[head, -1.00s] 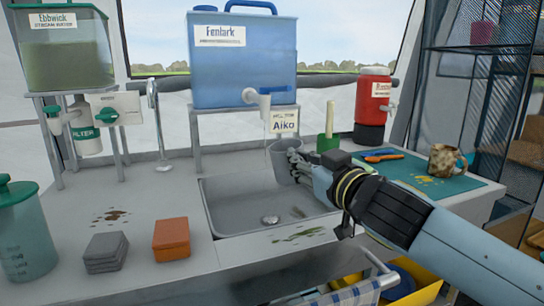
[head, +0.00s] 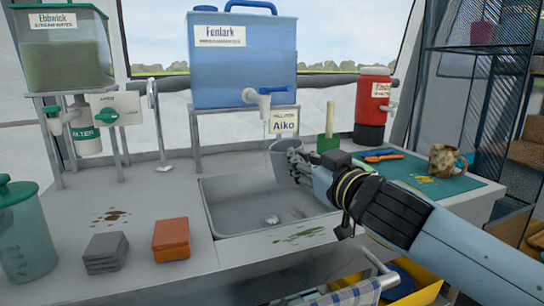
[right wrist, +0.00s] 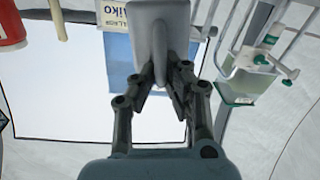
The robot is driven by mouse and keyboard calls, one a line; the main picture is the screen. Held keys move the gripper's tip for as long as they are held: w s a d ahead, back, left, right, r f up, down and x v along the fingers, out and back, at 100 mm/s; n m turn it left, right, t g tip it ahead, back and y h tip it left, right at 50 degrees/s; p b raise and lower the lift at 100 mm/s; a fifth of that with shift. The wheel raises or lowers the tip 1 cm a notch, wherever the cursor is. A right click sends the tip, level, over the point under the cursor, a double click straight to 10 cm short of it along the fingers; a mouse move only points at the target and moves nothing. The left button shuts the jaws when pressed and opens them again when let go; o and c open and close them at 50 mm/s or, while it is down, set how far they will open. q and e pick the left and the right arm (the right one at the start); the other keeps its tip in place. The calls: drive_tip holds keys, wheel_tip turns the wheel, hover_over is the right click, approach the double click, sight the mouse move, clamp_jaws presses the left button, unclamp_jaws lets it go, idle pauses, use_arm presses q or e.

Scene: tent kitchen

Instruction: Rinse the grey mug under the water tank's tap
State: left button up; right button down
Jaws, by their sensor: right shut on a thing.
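The grey mug (head: 283,159) is held above the back right part of the sink (head: 228,215), roughly upright. My right gripper (head: 296,163) is shut on its right side. In the right wrist view the mug (right wrist: 160,35) sits between the fingertips (right wrist: 160,77) and its inside is hidden. The blue water tank (head: 243,75) stands on a metal rack behind the sink. Its white tap (head: 264,98) with a blue lever is above the mug and slightly to its left. I cannot tell clearly whether water runs. My left gripper is not in view.
An Aiko sign (head: 284,122) hangs close behind the mug. A green stream-water tank (head: 65,55) with a filter stands at left. A patterned mug (head: 444,160) stands on a teal mat (head: 408,173) at right.

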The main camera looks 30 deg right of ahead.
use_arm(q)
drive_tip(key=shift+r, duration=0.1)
use_arm(e)
drive_tip(key=shift+s+r, duration=0.1)
use_arm(q)
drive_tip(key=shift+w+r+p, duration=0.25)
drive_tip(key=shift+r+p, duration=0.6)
drive_tip(key=shift+p, duration=0.05)
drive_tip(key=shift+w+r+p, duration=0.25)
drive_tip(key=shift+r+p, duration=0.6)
use_arm(e)
drive_tip(key=s+a+r, duration=0.1)
drive_tip(key=s+r, duration=0.2)
drive_tip(key=s, duration=0.1)
drive_tip(key=shift+s+r, duration=0.35)
drive_tip(key=shift+r, duration=0.05)
